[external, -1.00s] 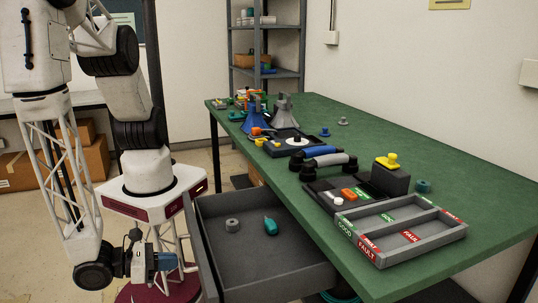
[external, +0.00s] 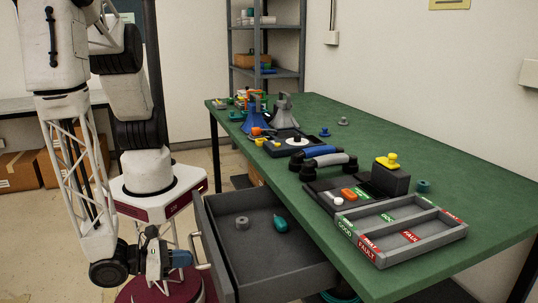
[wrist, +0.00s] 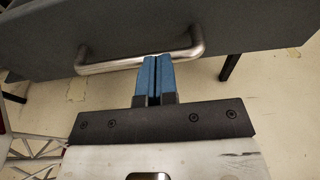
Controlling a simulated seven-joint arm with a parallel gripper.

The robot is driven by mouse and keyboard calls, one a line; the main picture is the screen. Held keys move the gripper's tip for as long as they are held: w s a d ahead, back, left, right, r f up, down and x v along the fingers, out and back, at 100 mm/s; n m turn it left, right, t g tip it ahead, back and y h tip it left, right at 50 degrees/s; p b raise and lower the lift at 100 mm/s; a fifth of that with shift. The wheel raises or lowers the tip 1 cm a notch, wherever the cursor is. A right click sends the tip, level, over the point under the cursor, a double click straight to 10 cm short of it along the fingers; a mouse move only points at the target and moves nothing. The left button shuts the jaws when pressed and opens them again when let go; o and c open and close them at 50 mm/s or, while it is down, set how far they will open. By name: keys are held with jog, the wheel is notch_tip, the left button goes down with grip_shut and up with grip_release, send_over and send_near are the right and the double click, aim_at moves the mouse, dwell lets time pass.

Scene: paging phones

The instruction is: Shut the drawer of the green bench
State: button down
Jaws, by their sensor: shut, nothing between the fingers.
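The green bench (external: 300,215) has its grey drawer (external: 265,260) pulled part way out on its left side. The drawer front (external: 212,250) carries a metal bar handle (wrist: 110,66). It also shows in the external view (external: 198,255). My gripper (external: 190,258) is at the outer side of the drawer front, by the handle. In the wrist view its blue fingers (wrist: 154,60) are shut together and empty, with the tips at the handle's bar; I cannot tell whether they touch it or the front.
A grey ring (external: 242,222) and a teal item (external: 280,224) lie in the drawer. A tray (external: 400,235) marked GOOD and FAULT sits on the bench above, with a handset (external: 320,152) and other parts behind.

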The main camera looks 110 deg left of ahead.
aim_at(219, 241)
jog(key=r+x, duration=0.1)
jog(key=x, duration=0.7)
jog(key=r+x, duration=0.2)
jog(key=x, duration=0.6)
jog(key=r+x, duration=0.1)
jog(key=x, duration=0.7)
jog(key=shift+w+a+r, duration=0.2)
jog(key=shift+a+r, duration=0.05)
jog(key=shift+a, duration=0.05)
jog(key=shift+x, duration=1)
jog(key=shift+w+r, duration=0.15)
jog(key=shift+r, duration=0.1)
jog(key=shift+d, duration=0.15)
jog(key=shift+v, duration=7.25)
